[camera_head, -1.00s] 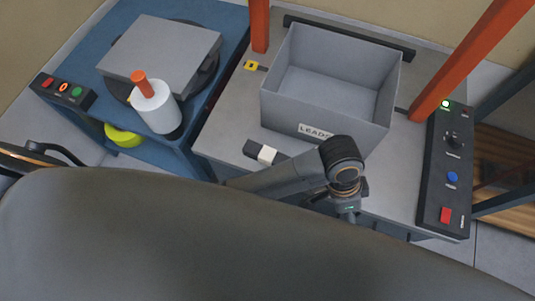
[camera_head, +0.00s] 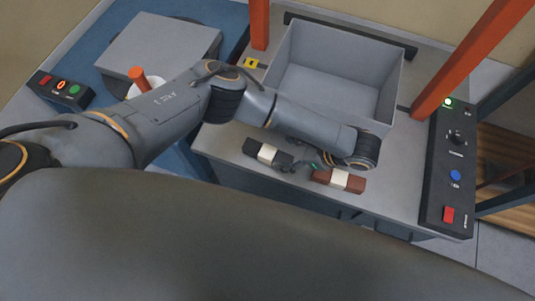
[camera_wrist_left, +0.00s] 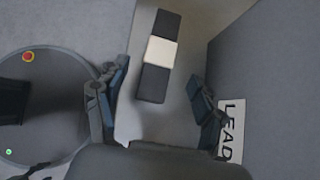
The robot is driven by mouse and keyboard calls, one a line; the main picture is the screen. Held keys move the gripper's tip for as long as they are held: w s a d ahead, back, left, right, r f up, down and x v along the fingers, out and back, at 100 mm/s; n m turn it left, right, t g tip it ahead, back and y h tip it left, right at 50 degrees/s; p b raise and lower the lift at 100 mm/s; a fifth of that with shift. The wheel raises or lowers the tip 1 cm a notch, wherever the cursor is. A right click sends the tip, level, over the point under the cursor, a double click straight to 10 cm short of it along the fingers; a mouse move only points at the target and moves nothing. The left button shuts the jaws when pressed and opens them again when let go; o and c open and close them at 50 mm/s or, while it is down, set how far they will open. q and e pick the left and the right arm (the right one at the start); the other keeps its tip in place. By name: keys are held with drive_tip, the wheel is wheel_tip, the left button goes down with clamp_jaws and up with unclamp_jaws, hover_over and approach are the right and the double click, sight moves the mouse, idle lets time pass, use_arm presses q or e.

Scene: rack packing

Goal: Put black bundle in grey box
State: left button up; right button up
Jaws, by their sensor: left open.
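The black bundle (camera_head: 262,152), with a white band around its middle, lies on the grey table just in front of the grey box (camera_head: 378,103). In the left wrist view the bundle (camera_wrist_left: 154,84) appears ahead of and between the two spread fingers. My left gripper (camera_head: 288,167) is open and empty, close to the bundle's right end in the head view. The left wrist view shows its fingers (camera_wrist_left: 158,78) on either side. The box is open-topped; its labelled wall (camera_wrist_left: 262,70) stands to the right in the wrist view. My right gripper is not in view.
A brown-red bundle (camera_head: 325,177) with a white band lies right of the black one, near the table's front edge. Orange posts (camera_head: 259,25) flank the box. A control panel (camera_head: 450,170) is at the right. A blue bench (camera_head: 225,18) is at the left.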

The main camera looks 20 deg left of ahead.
sight(269, 152)
use_arm(q)
drive_tip(key=x, duration=0.8)
drive_tip(key=shift+a+r, duration=0.15)
clamp_jaws()
